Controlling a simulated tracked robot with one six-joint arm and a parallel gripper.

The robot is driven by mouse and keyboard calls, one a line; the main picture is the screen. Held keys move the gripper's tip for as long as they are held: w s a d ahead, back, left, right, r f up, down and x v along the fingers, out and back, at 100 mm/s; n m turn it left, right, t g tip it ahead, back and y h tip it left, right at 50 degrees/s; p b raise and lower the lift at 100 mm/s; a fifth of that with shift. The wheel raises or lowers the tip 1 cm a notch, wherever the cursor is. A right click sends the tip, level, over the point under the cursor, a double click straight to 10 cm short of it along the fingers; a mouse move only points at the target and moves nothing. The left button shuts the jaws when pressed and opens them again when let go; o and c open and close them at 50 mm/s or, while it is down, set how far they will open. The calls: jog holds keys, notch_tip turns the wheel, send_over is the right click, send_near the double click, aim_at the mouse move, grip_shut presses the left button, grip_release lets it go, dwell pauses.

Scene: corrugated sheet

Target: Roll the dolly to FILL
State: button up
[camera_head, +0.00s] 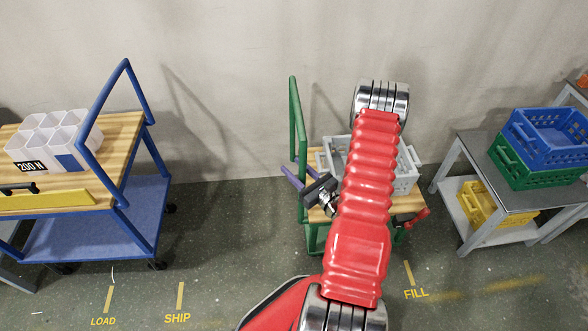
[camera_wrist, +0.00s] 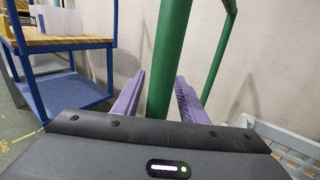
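The green dolly has a wooden top (camera_head: 408,203) and an upright green handle (camera_head: 295,115) at its left end. It stands in the middle right of the head view, behind my red arm, which hides much of it. My gripper (camera_head: 291,176) has purple fingers and is at the handle. In the wrist view the fingers (camera_wrist: 160,76) are open on either side of a green handle post (camera_wrist: 168,50), with a gap showing on the left. The FILL floor label (camera_head: 416,294) and its yellow tick lie at the lower right, in front of the dolly.
A grey crate (camera_head: 402,178) sits on the dolly. A blue cart (camera_head: 145,195) with a white divided box (camera_head: 45,140) stands left, behind the LOAD (camera_head: 103,321) and SHIP (camera_head: 177,318) labels. A grey table (camera_head: 490,155) with crates stands right. Floor between the carts is clear.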

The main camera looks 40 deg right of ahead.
jog(key=shift+c, duration=0.5)
grip_shut()
jog(key=shift+a, duration=0.1)
